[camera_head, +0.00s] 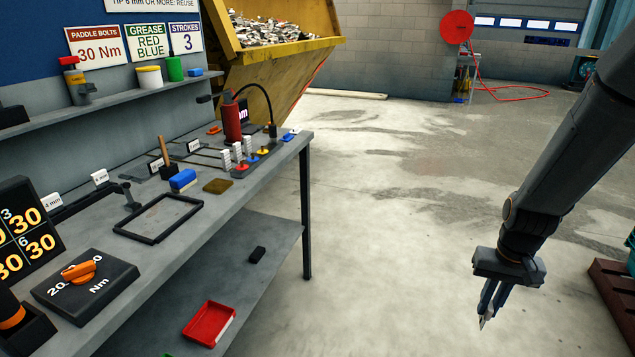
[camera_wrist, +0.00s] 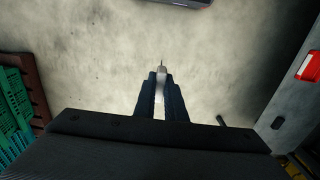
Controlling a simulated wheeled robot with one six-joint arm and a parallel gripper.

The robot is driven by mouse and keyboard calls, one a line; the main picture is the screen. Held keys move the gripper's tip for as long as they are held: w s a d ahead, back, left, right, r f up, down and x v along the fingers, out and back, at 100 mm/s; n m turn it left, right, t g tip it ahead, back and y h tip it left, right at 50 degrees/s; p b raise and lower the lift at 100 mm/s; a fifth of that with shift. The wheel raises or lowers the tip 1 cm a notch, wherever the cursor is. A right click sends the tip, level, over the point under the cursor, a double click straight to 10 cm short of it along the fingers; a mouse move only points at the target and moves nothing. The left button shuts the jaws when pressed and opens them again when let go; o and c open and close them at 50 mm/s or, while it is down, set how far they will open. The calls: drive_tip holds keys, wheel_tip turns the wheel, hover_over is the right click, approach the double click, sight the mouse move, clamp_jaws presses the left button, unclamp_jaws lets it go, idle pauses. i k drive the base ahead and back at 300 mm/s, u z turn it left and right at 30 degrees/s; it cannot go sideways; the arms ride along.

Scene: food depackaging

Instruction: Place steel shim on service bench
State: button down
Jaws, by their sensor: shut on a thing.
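My gripper (camera_head: 487,312) hangs over the concrete floor at the right of the head view, well apart from the bench, fingers pointing down. It is shut on a thin, pale, pointed piece, which looks like the steel shim (camera_head: 482,323). In the wrist view the shim (camera_wrist: 161,75) shows as a light strip between the dark fingers (camera_wrist: 161,90), its narrow tip sticking out past them. Most of it is hidden by the fingers. The grey service bench (camera_head: 155,260) stands at the left of the head view.
A red tray (camera_head: 209,323) sits on the lower shelf. Green crates (camera_wrist: 15,110) stand at left in the wrist view. Open floor separates gripper and bench.

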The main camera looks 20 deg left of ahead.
sight(161, 217)
drive_tip(key=i, duration=1.75)
drive_tip(key=u, duration=2.25)
